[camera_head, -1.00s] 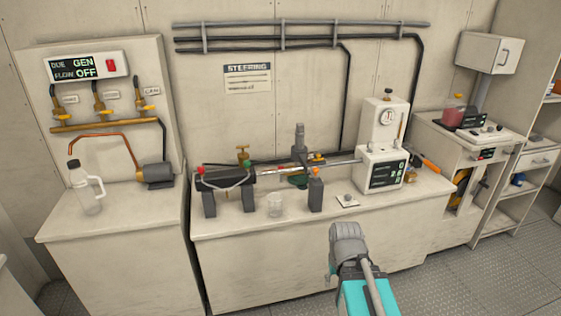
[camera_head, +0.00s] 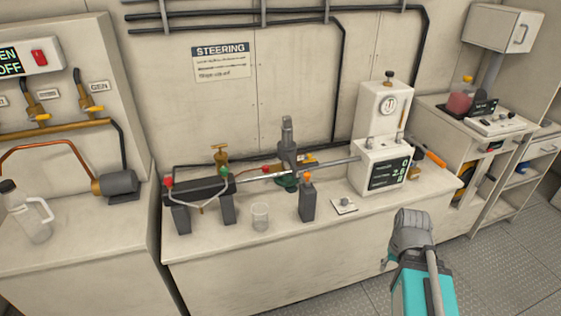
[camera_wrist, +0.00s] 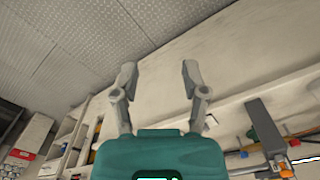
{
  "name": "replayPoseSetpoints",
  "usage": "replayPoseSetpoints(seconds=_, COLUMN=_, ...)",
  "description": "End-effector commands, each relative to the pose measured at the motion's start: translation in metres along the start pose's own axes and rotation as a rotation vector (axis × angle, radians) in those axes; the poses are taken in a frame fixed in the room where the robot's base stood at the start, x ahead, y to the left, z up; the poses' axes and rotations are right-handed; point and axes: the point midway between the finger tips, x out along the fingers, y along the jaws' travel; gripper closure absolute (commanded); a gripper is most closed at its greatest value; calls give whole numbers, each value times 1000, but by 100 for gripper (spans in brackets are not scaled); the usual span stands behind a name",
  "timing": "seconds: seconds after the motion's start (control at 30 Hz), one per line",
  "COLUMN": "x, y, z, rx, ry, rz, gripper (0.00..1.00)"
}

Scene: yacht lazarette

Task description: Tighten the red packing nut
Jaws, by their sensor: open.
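The steering cylinder (camera_head: 200,188) is a dark horizontal body on grey blocks on the middle bench, with a steel rod (camera_head: 335,162) running right. A red fitting (camera_head: 168,181) sits at its left end, a green one (camera_head: 225,172) at its right end. A tiny red spot (camera_head: 266,169) shows on the rod just right of the cylinder. I cannot tell which red part is the packing nut. My gripper (camera_wrist: 158,72) is open and empty in the wrist view, its two grey fingers apart. It is away from the cylinder and touches nothing I can see.
A glass beaker (camera_head: 260,217) and a small white switch plate (camera_head: 344,206) are near the bench front. An orange-topped block (camera_head: 307,198), a dark upright post (camera_head: 288,150) and a white display unit (camera_head: 380,165) stand around the rod. The floor (camera_head: 490,265) at right is clear.

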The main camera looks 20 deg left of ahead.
Motion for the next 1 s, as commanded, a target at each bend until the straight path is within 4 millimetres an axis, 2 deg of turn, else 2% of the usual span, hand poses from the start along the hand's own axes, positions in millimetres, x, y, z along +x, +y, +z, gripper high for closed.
replayPoseSetpoints(seconds=0.4, x=0, y=0, z=0, rx=0, ry=0, rz=0, gripper=43)
replayPoseSetpoints(seconds=0.43, x=0, y=0, z=0, rx=0, ry=0, rz=0, gripper=41)
replayPoseSetpoints(seconds=0.57, x=-2, y=-1, z=-2, rx=-2, ry=1, rz=0, gripper=17)
replayPoseSetpoints(seconds=0.6, x=-3, y=-1, z=-3, rx=-5, ry=2, rz=0, gripper=14)
replayPoseSetpoints(seconds=0.67, x=-7, y=-3, z=-7, rx=-11, ry=5, rz=0, gripper=14)
replayPoseSetpoints(seconds=0.87, x=-29, y=-14, z=-34, rx=-52, ry=21, rz=-1, gripper=14)
replayPoseSetpoints(seconds=0.97, x=-44, y=-27, z=-58, rx=-96, ry=33, rz=-1, gripper=14)
replayPoseSetpoints(seconds=1.0, x=-51, y=-27, z=-71, rx=-124, ry=39, rz=-2, gripper=14)
